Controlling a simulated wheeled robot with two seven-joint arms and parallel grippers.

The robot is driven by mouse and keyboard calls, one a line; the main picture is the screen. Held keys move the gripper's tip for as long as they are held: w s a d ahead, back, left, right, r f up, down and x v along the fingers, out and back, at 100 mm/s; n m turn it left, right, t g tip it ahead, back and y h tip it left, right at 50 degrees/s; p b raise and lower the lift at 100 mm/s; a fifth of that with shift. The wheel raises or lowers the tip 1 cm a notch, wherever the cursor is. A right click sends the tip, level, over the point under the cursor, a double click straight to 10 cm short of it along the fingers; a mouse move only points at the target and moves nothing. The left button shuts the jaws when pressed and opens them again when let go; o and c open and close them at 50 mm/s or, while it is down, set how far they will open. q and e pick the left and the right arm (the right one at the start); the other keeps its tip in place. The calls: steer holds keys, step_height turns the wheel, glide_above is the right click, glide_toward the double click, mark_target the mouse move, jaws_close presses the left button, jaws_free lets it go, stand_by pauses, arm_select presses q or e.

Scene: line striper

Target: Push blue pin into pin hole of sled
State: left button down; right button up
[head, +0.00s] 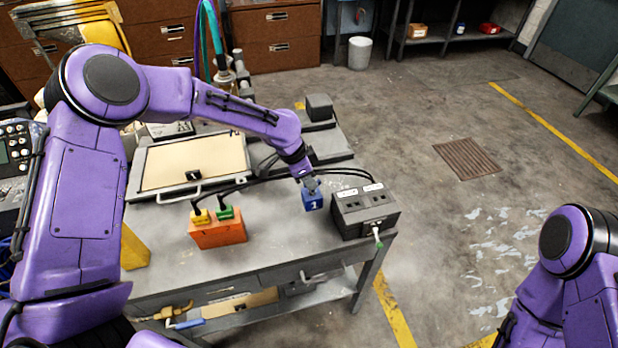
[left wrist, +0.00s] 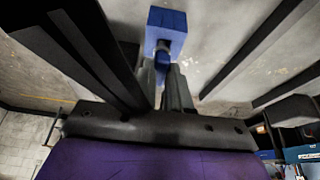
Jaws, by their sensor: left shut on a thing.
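A blue block (head: 313,197) with a pale mark hangs from my left gripper (head: 309,181) in the head view, over the right part of the grey table and left of a dark socket box. In the left wrist view the blue block (left wrist: 166,20) sits beyond my left gripper's fingertips (left wrist: 163,78), which are shut on its narrow blue stem. It looks like the blue pin, but I cannot tell for sure. I cannot make out the sled or its pin hole. My right gripper is outside the views.
An orange block (head: 217,234) with a yellow plug (head: 200,217) and a green plug (head: 224,212) stands left of the blue block. The dark socket box (head: 365,212) stands close on the right. Black cables arch behind. A tan-topped tray (head: 188,163) lies at the back left.

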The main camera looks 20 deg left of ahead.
arm_select(q)
steer(key=shift+r+p, duration=2.7)
steer(key=shift+r, duration=0.25)
steer(key=shift+f, duration=0.1)
